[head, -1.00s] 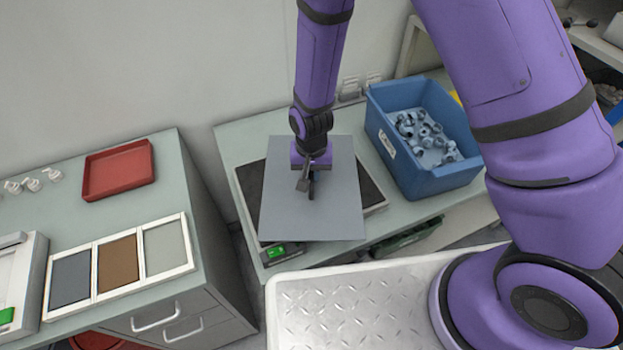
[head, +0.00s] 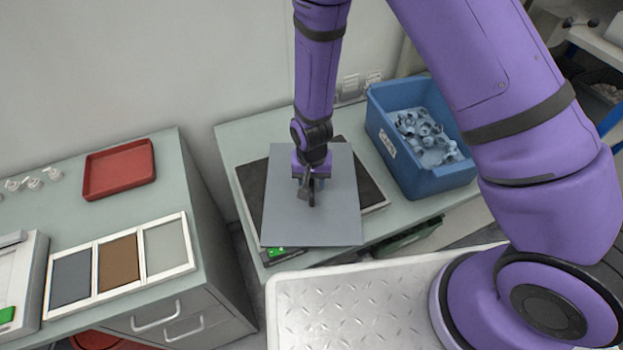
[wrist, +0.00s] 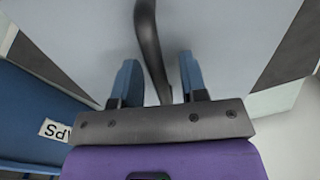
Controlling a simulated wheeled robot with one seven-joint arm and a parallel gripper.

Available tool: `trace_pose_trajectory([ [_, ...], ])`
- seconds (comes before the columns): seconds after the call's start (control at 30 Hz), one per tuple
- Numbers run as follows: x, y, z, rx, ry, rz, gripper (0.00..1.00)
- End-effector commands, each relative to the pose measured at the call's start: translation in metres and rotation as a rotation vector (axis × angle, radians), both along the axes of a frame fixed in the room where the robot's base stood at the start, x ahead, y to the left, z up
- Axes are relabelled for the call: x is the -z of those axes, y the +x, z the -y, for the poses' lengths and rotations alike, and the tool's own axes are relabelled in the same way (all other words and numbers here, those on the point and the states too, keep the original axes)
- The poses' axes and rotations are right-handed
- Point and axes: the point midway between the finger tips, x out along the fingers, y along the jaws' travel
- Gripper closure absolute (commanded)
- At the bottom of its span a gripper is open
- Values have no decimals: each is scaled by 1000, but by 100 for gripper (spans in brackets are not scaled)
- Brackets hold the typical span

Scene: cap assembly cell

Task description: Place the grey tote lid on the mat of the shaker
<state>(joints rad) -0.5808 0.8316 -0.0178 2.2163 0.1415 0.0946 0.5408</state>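The grey tote lid (head: 283,215) is a flat panel with a dark curved handle (wrist: 149,40). It lies over the dark mat (head: 251,187) of the shaker and covers much of it. The mat shows on the left and right, and the lid's front edge reaches past the mat toward the shaker's green-lit panel (head: 279,250). The lid looks flat and low on the mat; its underside is hidden. My gripper (wrist: 158,62) is at the handle, with its blue fingers apart on either side and gaps between them and the handle.
A blue bin (head: 433,183) of grey-blue fittings stands right of the shaker, close to the lid. A counter at left holds a red tray (head: 119,170) and a white frame with three coloured panels (head: 119,262). A wall stands behind.

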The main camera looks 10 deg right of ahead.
Motion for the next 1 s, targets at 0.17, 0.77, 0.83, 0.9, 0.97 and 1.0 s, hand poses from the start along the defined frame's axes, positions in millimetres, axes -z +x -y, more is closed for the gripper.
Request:
trace_pose_trajectory([
  [0.17,-9,0,0,0,0,1,60],
  [0.77,-104,0,-1,-1,2,2,60],
  [0.83,-111,0,0,-1,2,2,60],
  [0.9,-116,0,0,-1,1,1,60],
  [0.97,-119,0,0,-1,0,0,60],
  [1.0,-121,0,0,-1,0,0,60],
])
